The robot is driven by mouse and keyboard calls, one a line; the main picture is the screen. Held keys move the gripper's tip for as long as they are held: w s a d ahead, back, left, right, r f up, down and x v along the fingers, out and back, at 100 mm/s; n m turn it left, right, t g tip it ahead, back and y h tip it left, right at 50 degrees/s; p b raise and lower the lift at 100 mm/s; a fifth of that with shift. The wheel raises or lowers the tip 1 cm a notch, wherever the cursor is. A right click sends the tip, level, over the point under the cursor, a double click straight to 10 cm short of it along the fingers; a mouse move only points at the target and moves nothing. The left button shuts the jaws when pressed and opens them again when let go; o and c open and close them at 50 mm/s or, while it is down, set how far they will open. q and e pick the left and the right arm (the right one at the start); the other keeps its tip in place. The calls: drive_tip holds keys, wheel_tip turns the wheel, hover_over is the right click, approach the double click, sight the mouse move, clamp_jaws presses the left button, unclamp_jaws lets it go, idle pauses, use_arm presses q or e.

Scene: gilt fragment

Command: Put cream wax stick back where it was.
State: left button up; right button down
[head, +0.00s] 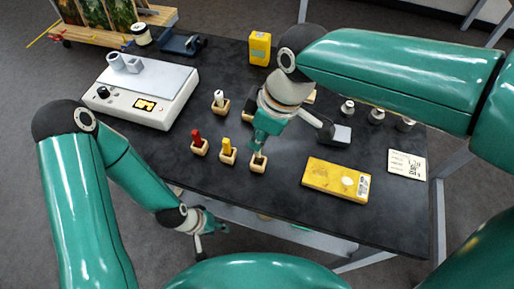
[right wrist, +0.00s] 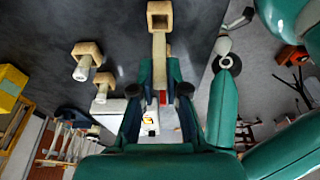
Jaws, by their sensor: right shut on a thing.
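The cream wax stick (right wrist: 160,55) is held between the fingers of my right gripper (right wrist: 159,90) in the right wrist view. Its free end is close to a wooden holder (right wrist: 160,5) whose square hole looks empty and dark. In the head view my right gripper (head: 258,148) points down just over this holder (head: 258,167), at the right end of the front row; the stick is mostly hidden there, and a small gap seems to remain. My left gripper (head: 208,232) hangs off the table's front edge, empty, with its fingers apart.
A yellow stick (head: 228,146) and a red stick (head: 197,137) stand in holders to the left. A white stick (head: 219,97) stands behind them. A yellow case (head: 322,177) lies to the right. A white device (head: 160,88) is at the back left.

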sight(258, 155)
drive_tip(key=shift+f, duration=2.45)
drive_tip(key=shift+f+b, duration=0.2)
drive_tip(key=shift+b, duration=0.1)
drive_tip(key=c, duration=1.2)
unclamp_jaws()
drive_tip(key=shift+r, duration=0.1)
drive_tip(key=shift+r, duration=0.1)
drive_tip(key=p+v, duration=0.1)
drive_tip(key=v, duration=1.1)
